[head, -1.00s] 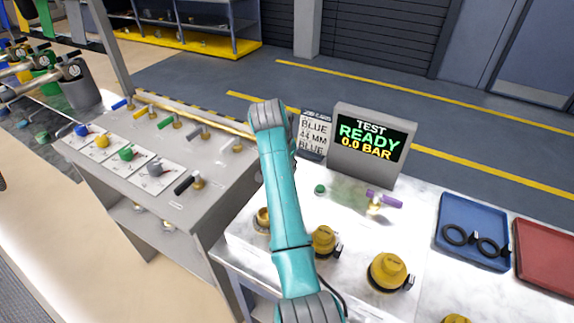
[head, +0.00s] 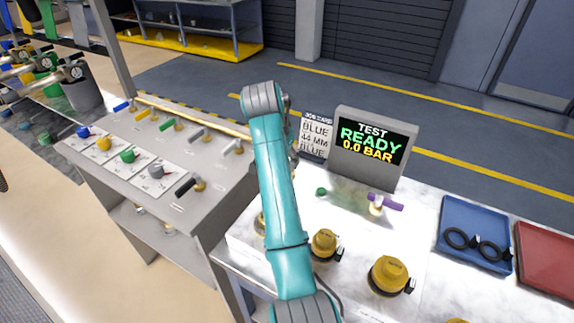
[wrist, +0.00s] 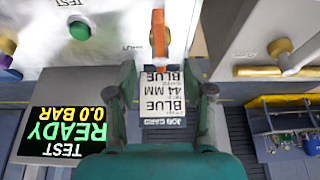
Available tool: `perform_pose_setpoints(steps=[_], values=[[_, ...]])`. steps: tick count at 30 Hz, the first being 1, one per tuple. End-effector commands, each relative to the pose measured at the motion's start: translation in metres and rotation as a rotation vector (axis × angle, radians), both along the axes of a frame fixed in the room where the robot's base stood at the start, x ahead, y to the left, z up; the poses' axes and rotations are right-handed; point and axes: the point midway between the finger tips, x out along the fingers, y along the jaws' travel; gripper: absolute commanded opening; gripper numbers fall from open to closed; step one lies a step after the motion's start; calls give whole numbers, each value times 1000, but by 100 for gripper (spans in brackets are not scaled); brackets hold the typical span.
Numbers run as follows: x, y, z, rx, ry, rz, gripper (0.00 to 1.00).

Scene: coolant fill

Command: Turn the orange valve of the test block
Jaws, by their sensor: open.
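The orange valve handle (wrist: 158,38) shows in the wrist view as a narrow upright bar at the top middle. It is on the pale test block (wrist: 110,55). My gripper (wrist: 168,80) is open, its two fingers coming up from the bottom of that view. In the head view my arm hides the orange valve and the gripper. The display (head: 370,142) reads TEST READY 0.0 BAR.
The job card (head: 313,138) stands beside the display and shows behind the fingers in the wrist view. A purple valve (head: 386,203), a green button (head: 320,191) and yellow caps (head: 390,273) are on the bench. A blue tray (head: 473,230) lies at right. A grey valve table (head: 225,185) stands at left.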

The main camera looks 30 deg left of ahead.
Motion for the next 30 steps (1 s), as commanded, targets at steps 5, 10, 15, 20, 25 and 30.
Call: perform_pose_setpoints(steps=[5, 10, 15, 20, 25, 30], values=[[-13, 0, 31, 2, -1, 2, 52], [-20, -1, 47, 0, 0, 2, 52], [-22, -2, 54, 0, 1, 1, 52], [-23, -2, 54, 0, 1, 1, 52], [-22, -2, 54, 0, 1, 1, 52], [-22, -2, 54, 0, 1, 1, 52]])
